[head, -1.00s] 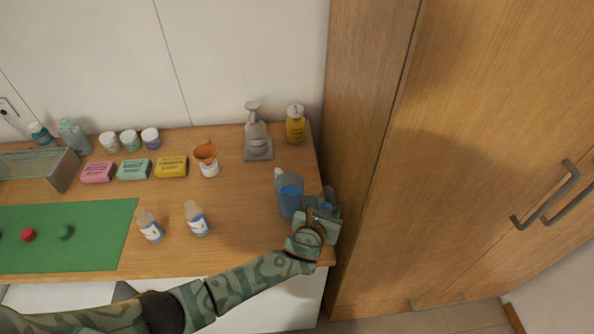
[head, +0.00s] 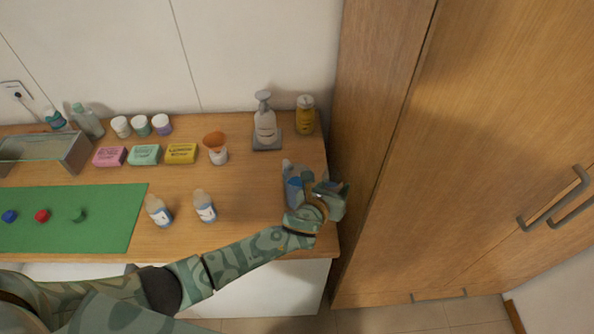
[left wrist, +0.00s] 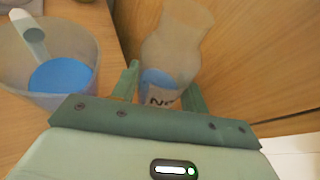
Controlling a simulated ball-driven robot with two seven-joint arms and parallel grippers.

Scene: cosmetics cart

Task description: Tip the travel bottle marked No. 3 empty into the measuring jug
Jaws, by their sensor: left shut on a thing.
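The measuring jug (head: 289,171) is a clear cup with blue liquid, near the right end of the counter. It also shows at the left of the left wrist view (left wrist: 75,95), with a pale handle-like piece at its rim. My left gripper (head: 322,197) is shut on a clear travel bottle (left wrist: 175,50) just right of the jug. Blue liquid shows low in this bottle. Its label shows only the start of "No."; the number is hidden. The head view mostly hides the bottle, so its exact tilt is unclear. My right gripper is not in view.
Two travel bottles (head: 158,211) (head: 204,207) stand left of my gripper. A green mat (head: 110,220) holds blue, red and green caps. A funnel cup (head: 217,150), soaps (head: 144,154) and a pump bottle (head: 265,122) are behind. A wooden cabinet (head: 400,150) closes off the right.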

